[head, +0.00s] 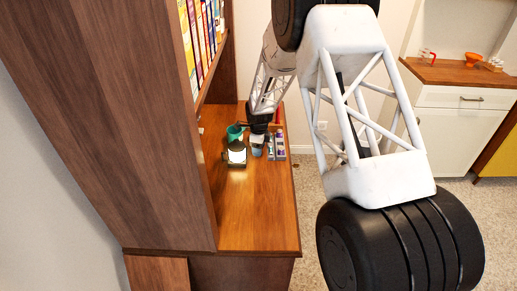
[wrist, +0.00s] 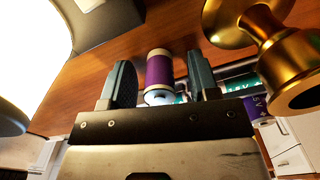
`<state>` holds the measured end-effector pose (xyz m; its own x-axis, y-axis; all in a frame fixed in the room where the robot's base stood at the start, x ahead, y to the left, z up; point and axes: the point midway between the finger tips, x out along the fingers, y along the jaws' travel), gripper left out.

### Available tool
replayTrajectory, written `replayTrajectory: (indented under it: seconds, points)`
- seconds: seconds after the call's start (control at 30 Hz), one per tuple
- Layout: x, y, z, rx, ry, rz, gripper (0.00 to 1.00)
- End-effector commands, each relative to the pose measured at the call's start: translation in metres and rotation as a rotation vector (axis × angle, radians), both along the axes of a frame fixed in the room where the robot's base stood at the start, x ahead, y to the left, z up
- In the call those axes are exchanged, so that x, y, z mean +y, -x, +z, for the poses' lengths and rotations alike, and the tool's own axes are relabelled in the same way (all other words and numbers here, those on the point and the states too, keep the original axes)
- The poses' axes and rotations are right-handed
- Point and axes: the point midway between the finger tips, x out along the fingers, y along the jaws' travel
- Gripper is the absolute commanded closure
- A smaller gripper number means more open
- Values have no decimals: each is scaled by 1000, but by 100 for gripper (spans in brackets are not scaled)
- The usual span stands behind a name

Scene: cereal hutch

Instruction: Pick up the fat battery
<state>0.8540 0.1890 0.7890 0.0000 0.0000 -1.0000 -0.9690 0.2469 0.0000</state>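The fat battery appears to be the purple cylinder with pale ends (wrist: 159,70) in the wrist view. It lies on the wooden surface, between and a little beyond the fingers of my gripper (wrist: 162,85). The gripper is open, with a visible gap on both sides of the cylinder. In the head view my gripper (head: 257,148) is low over the hutch counter, and the battery cannot be made out there.
A lit lamp (head: 236,153) and a teal mug (head: 235,131) stand left of my gripper. The near counter (head: 258,215) is clear.

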Motion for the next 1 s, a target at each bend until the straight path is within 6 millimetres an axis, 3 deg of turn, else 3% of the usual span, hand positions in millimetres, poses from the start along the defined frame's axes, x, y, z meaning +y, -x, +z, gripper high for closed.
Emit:
replayTrajectory:
  seconds: [0.03, 0.33, 0.77, 1.0]
  points:
    - [0, 0, 0, 0, 0, 0, 52]
    - [0, 0, 0, 0, 0, 0, 97]
    - [0, 0, 5, -1, -1, 0, 97]
    - [0, -1, 27, -2, 0, 0, 97]
